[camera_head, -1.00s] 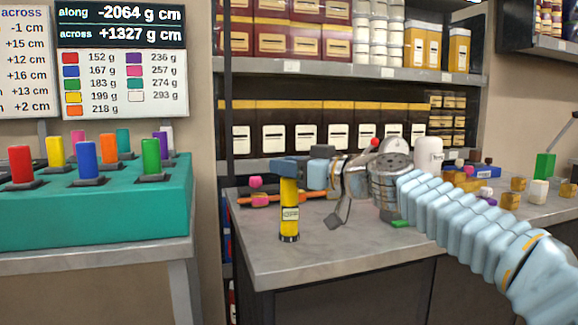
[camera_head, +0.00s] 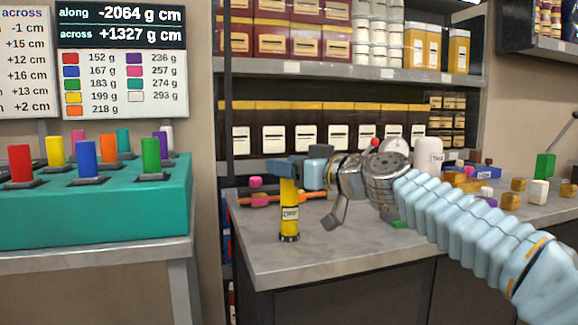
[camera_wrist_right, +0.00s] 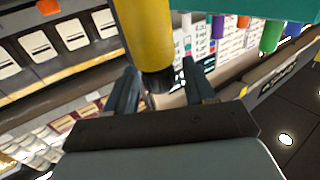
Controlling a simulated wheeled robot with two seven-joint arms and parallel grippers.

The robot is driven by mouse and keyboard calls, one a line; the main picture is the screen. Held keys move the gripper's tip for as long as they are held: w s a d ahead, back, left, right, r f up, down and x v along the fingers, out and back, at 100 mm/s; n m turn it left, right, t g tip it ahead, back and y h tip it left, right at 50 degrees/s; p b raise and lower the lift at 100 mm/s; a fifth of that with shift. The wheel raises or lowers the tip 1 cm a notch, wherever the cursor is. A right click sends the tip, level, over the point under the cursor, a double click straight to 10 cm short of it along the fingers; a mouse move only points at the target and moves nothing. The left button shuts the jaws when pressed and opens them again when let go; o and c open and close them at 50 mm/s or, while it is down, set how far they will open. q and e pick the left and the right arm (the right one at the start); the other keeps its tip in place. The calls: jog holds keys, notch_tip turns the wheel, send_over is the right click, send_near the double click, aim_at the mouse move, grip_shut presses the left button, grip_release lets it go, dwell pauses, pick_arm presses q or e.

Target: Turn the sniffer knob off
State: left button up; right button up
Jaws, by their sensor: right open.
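A yellow cylinder (camera_head: 288,205) with a dark base and a white label stands upright near the front left of the grey bench. My left gripper is not in view.
A teal box (camera_head: 95,213) with several coloured blocks stands at left, across a gap from the bench (camera_head: 330,258). An orange tool (camera_head: 262,200) lies behind the cylinder. Several small blocks (camera_head: 510,200) lie at right. Loaded shelves (camera_head: 330,71) rise behind.

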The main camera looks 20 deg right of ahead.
jog(key=b+v, duration=0.3)
jog(key=v, duration=1)
jog(key=shift+s+d+b, duration=0.25)
jog(key=shift+s+b, duration=0.05)
jog(key=shift+b, duration=0.1)
